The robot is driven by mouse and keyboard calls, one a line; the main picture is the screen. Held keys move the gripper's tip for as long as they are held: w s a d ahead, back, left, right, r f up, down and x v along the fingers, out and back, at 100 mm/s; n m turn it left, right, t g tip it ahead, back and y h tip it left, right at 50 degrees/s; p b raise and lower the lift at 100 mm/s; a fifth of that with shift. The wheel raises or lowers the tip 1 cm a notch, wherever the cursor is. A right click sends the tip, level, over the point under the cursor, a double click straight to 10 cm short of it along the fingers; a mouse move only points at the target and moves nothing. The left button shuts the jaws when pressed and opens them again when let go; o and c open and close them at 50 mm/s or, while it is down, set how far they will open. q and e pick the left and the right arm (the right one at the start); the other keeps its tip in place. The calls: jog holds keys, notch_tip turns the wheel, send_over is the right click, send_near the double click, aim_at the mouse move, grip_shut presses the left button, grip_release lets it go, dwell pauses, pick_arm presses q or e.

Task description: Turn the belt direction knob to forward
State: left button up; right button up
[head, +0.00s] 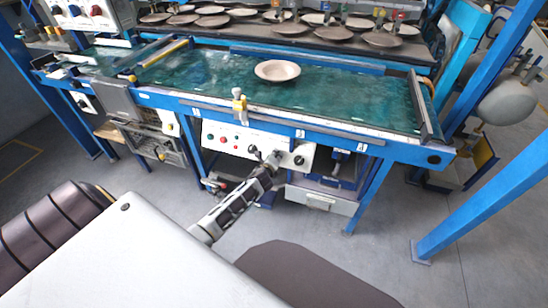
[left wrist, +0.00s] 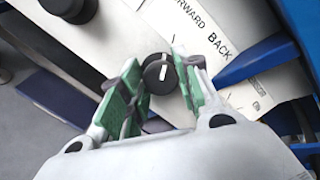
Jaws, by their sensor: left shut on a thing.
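The belt direction knob (left wrist: 160,74) is round and black with a white pointer line, on a pale control panel (head: 225,138). The words FORWARD and BACK are printed on the panel beside it in the left wrist view. My left gripper (head: 272,159) reaches up to the panel front. Its green-padded fingers (left wrist: 158,68) are shut on the knob, one at each side. The pointer line lies along the gap between the fingers, slightly slanted. My right gripper is not in view.
Another black knob (left wrist: 68,6) sits beside the held one, and a black knob (head: 299,160) shows right of my gripper in the head view. Above the panel is the green belt (head: 350,100) with one plate (head: 277,70). A blue leg (head: 370,195) stands to the right.

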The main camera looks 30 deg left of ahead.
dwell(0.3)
pick_arm(q)
jog(key=o, duration=1)
jog(key=shift+s, duration=0.1)
jog(key=v, duration=1.1)
jog(key=shift+s+r, duration=0.25)
jog(key=shift+s, duration=0.1)
jog(key=shift+d, duration=0.1)
jog(key=shift+n, duration=0.4)
